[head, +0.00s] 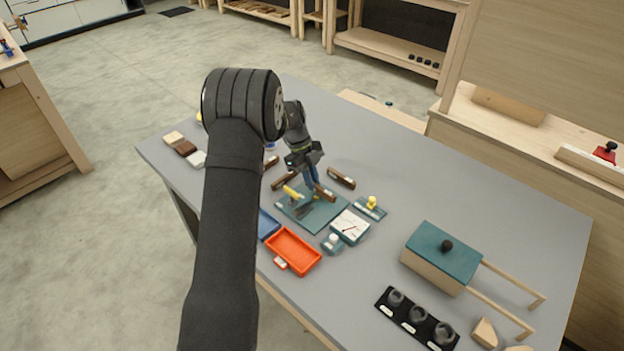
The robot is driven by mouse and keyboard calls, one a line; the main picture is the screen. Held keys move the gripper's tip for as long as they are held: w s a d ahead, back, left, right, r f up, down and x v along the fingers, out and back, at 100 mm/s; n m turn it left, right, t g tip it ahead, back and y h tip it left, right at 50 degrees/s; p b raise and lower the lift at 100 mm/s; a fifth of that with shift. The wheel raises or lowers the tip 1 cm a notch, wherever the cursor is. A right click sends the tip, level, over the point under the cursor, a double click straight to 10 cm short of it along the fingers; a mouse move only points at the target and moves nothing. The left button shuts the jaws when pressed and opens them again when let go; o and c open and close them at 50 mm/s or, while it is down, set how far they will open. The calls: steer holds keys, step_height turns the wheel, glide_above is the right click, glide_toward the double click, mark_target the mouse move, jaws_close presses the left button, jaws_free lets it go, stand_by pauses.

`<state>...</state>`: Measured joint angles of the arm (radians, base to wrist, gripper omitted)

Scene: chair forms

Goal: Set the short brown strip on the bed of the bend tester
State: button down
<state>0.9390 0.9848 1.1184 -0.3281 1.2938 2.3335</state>
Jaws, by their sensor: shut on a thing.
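My gripper (315,183) is shut on a brown strip (326,194), low over the bend tester. The bend tester has a teal base plate (321,217), a yellow part (291,192) at its left and a white dial gauge (350,226) at its front right. The held strip is above or at the back right part of the plate; I cannot tell whether it touches anything. Other brown strips lie behind the tester: one at the right (341,178), one at the left (284,180) and one farther left (271,163). The fingers partly hide the bed.
An orange tray (275,239) and a partly hidden blue tray (267,224) lie in front. A small teal block with a yellow knob (371,203) is right of the gauge. A teal-lidded box (428,272) and a black holder (392,313) stand farther right. The back right tabletop is clear.

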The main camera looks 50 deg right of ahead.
steer(key=shift+f, duration=0.55)
stand_by(0.4)
steer(key=c, duration=0.9)
jaws_free()
steer(key=shift+r, duration=0.1)
steer(key=shift+r, duration=2.95)
steer(key=shift+f, duration=0.1)
steer(key=shift+f, duration=2.7)
